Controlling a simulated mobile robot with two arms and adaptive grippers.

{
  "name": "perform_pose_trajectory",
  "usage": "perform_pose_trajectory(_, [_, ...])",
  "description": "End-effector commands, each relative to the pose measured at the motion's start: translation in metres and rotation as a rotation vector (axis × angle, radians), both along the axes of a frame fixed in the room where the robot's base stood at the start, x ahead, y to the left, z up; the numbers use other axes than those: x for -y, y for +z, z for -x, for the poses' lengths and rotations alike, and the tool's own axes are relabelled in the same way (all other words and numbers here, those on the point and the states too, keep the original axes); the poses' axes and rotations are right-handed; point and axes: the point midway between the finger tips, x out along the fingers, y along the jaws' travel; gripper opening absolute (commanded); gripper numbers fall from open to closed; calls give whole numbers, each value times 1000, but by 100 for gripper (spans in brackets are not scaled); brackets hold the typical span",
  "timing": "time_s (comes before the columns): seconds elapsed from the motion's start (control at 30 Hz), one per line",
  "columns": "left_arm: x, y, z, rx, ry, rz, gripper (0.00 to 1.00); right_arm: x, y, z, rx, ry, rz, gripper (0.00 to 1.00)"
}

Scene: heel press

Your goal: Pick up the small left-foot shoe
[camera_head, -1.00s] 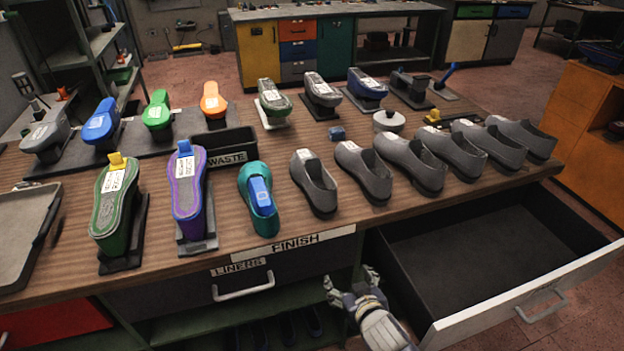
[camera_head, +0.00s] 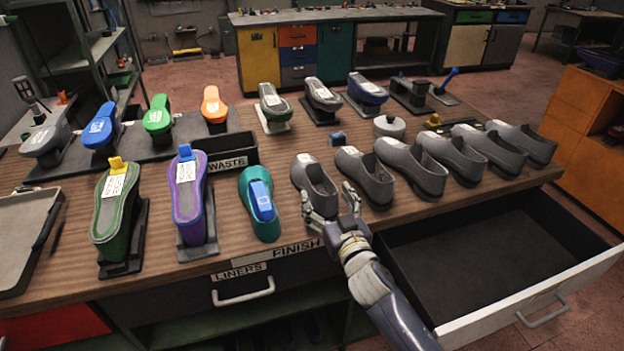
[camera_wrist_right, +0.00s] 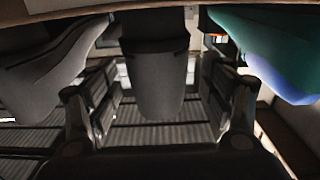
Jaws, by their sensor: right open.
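A row of several grey shoes runs along the front right of the bench. The leftmost grey shoe (camera_head: 314,178) looks like one of the smaller ones; I cannot read left or right foot from it. My right gripper (camera_head: 328,196) is open and empty at the near end of this shoe, its fingers spread to either side. In the wrist view the same shoe (camera_wrist_right: 160,85) lies between the two fingers (camera_wrist_right: 158,112), with no contact visible. The second grey shoe (camera_head: 362,176) is just right of the gripper. My left gripper is out of view.
A teal shoe with a blue insert (camera_head: 260,203) stands left of the gripper. Green (camera_head: 117,210) and purple (camera_head: 187,200) shoe forms are further left. A black waste bin (camera_head: 232,152) is behind. An open drawer (camera_head: 500,262) juts out below right.

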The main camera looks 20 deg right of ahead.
Motion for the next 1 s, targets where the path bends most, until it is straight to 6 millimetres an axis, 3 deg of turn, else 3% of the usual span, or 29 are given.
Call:
perform_pose_trajectory(0.27, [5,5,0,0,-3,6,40,0,2,-19,1,-1,1,74])
perform_pose_trajectory(0.6, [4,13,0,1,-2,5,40,0,1,-57,-1,0,0,74])
perform_pose_trajectory(0.9, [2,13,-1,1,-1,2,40,0,0,-60,-2,0,0,74])
perform_pose_trajectory(0.93, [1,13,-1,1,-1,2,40,0,0,-60,-2,0,0,72])
perform_pose_trajectory(1.0, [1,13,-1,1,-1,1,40,0,0,-60,-2,0,0,56])
